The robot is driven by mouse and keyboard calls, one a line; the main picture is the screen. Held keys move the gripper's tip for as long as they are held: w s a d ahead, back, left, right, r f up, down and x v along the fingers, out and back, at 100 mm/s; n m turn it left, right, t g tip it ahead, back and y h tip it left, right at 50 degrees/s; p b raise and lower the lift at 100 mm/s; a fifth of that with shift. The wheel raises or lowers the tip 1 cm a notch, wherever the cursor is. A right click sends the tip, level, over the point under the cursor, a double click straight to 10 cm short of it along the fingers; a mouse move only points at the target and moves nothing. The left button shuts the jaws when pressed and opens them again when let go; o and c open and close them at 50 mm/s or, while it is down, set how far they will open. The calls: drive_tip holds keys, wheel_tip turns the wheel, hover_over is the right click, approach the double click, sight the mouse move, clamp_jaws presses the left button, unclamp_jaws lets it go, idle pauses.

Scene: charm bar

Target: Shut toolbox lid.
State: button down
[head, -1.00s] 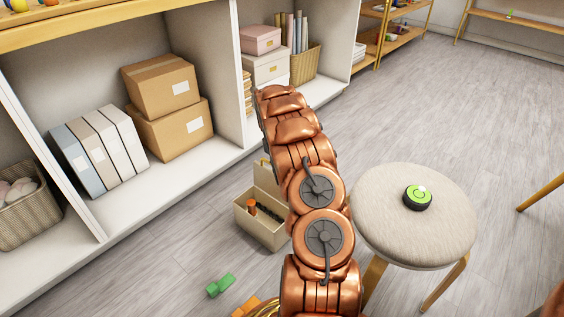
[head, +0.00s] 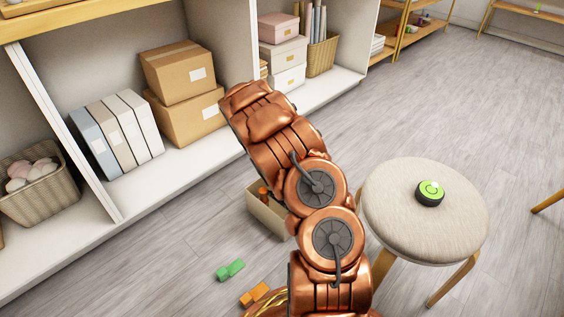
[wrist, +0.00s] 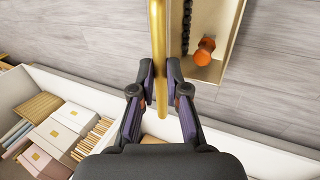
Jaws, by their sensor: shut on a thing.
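The beige toolbox (head: 268,218) stands open on the floor, partly hidden behind my arm in the head view. In the wrist view the open toolbox (wrist: 235,15) shows a dark chain and an orange-handled tool inside. A gold-coloured bar (wrist: 157,35), seemingly part of the toolbox lid, runs beside the opening and down between my fingers. My gripper (wrist: 160,78) is shut on this bar, with one finger on each side. The lid itself is hidden behind my arm in the head view, so its angle cannot be told. My gripper is hidden there too.
A round stool (head: 385,215) with a green-and-black round device (head: 430,192) stands right of my arm. Green (head: 230,270) and orange (head: 254,295) blocks lie on the floor in front. A white shelf (head: 185,165) with boxes runs behind the toolbox.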

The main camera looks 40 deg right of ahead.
drive_tip(key=a+f+b, duration=0.2)
drive_tip(key=a+f, duration=0.5)
drive_tip(key=a, duration=0.2)
drive_tip(key=shift+s+a+f+b, duration=0.2)
drive_tip(key=shift+a+f+b, duration=0.15)
drive_tip(key=shift+f, duration=0.05)
drive_tip(key=c, duration=1.2)
unclamp_jaws()
drive_tip(key=v, duration=1.2)
drive_tip(key=shift+r, duration=0.15)
